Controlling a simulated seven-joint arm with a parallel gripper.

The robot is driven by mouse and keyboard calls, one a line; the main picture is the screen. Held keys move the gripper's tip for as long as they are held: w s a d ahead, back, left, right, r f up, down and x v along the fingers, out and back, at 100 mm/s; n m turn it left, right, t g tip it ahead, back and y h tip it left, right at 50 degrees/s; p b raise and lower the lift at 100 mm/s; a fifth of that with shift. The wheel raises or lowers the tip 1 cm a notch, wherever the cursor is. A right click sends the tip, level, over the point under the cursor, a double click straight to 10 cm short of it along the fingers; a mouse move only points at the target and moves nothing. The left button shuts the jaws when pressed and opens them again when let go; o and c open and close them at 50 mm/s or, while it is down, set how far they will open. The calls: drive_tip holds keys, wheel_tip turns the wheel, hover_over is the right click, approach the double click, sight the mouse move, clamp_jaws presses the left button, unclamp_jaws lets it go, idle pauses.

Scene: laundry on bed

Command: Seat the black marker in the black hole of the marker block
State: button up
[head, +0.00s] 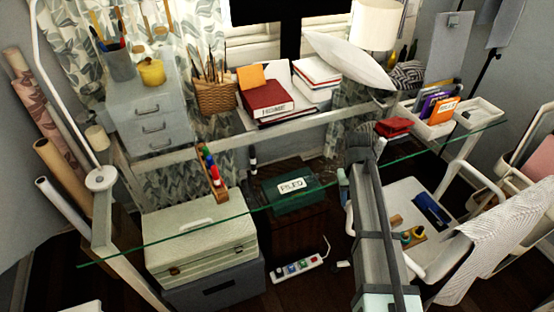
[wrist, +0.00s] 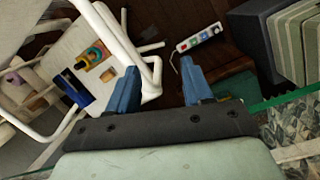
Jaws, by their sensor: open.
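The marker block (head: 224,191) is a narrow wooden strip on the glass tabletop, left of centre in the head view. Several coloured markers stand in it, with green, blue and red showing. Its black hole cannot be made out. A small black-and-white marker (head: 252,158) appears upright, just right of the block and apart from it. My gripper (wrist: 159,66) is open in the wrist view, with nothing between its two blue fingers. In the head view one blue finger (head: 343,186) shows well right of the marker. The wrist view shows neither block nor black marker.
The glass tabletop (head: 300,188) is see-through, with a green front edge. Books (head: 268,97), a wicker basket (head: 210,97) and a white tray (head: 437,128) stand behind. Below are a power strip (head: 298,266), a white chair (head: 405,200) and a cream case (head: 200,235). The glass between marker and gripper looks clear.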

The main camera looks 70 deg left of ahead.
drive_tip(key=s+a+r+n+y, duration=0.1)
drive_tip(key=s+a+r+n, duration=0.3)
drive_tip(key=s+a+r, duration=0.9)
drive_tip(key=n+y, duration=0.1)
drive_tip(key=n, duration=0.2)
approach(253, 147)
wheel_tip(253, 147, down, 8)
drive_tip(key=shift+w+d+r, duration=0.1)
drive_tip(key=shift+d+r, duration=0.05)
drive_tip(key=shift+a+f, duration=0.15)
drive_tip(key=shift+f, duration=1.3)
drive_tip(key=shift+a+f, duration=0.15)
drive_tip(key=shift+f, duration=1.35)
clamp_jaws()
